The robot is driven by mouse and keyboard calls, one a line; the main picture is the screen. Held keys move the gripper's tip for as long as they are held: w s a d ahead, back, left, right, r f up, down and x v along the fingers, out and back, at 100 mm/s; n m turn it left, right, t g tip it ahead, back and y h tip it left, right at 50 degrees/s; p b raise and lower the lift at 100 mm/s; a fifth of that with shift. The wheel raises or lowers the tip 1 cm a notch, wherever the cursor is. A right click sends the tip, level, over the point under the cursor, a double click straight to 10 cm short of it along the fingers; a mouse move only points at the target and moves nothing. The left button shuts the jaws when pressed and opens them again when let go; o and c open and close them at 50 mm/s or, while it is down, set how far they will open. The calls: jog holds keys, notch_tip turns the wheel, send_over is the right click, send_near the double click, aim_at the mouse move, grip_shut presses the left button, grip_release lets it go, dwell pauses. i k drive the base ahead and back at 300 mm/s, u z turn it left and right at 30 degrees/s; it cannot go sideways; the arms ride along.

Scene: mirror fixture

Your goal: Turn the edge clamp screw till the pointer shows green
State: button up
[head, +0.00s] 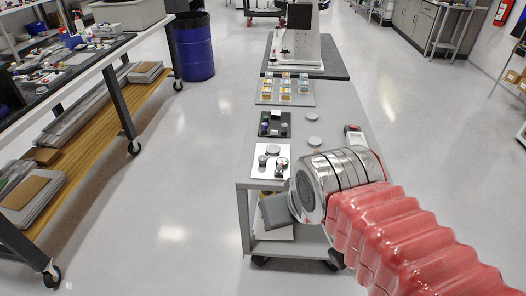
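A white plate (259,173) lies near the front end of the grey cart top and carries a small fixture. On it are a round grey disc (273,150) and small dark and metallic parts (281,166), one with a hint of red and green. The edge clamp screw and pointer are too small to tell apart, and the colour shown cannot be read.
Behind the plate are a black tray (286,131) of small parts, a grey tray (263,98) of small boxes and several loose discs. A small red-and-white device (353,133) is at right. A blue drum (194,46) and workbench stand left; the floor between is clear.

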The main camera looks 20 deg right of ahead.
aim_at(262, 159)
jog(key=i, duration=0.95)
jog(key=u, duration=0.05)
